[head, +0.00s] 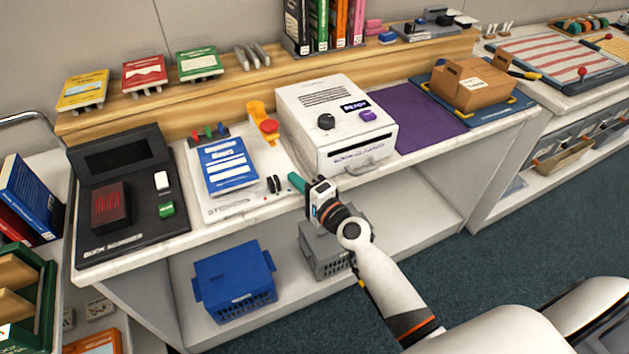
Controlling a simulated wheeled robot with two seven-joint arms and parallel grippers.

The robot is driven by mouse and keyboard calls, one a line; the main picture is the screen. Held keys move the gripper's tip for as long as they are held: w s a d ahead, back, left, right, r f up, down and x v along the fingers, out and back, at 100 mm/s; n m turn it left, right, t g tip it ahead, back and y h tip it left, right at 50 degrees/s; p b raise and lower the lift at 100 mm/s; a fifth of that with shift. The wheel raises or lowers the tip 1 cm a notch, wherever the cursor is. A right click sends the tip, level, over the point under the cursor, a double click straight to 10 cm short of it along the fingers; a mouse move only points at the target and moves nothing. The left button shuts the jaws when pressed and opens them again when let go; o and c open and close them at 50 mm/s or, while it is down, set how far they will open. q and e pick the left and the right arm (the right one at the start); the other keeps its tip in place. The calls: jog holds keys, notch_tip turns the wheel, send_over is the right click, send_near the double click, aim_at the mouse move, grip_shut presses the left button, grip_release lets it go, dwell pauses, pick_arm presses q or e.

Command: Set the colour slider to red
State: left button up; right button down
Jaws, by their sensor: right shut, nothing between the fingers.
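A dark bar with red, green and blue pieces (208,132) stands at the back of a white board (240,205) on the counter. A small black piece (273,184) sits near the board's front right edge. I cannot tell which of these is the colour slider, or its setting. My right gripper (297,184), with teal fingertips, is shut and empty. In the picture it is just right of the black piece, near the counter's front edge; contact cannot be made out. My left gripper is out of view.
A blue book (228,165) lies on the board. A white machine (335,125) stands behind my right gripper. A black scanner-like unit (125,195) is at left. An orange-and-yellow device (264,122) stands behind the board. A purple mat (417,118) is clear.

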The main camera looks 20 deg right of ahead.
aim_at(274, 187)
jog(key=shift+s+a, duration=0.1)
jog(key=shift+a, duration=0.75)
jog(key=shift+a, duration=0.1)
jog(key=a+p, duration=0.1)
jog(key=a, duration=0.2)
jog(key=shift+a+r, duration=0.1)
jog(key=shift+a, duration=0.2)
jog(key=shift+d, duration=0.15)
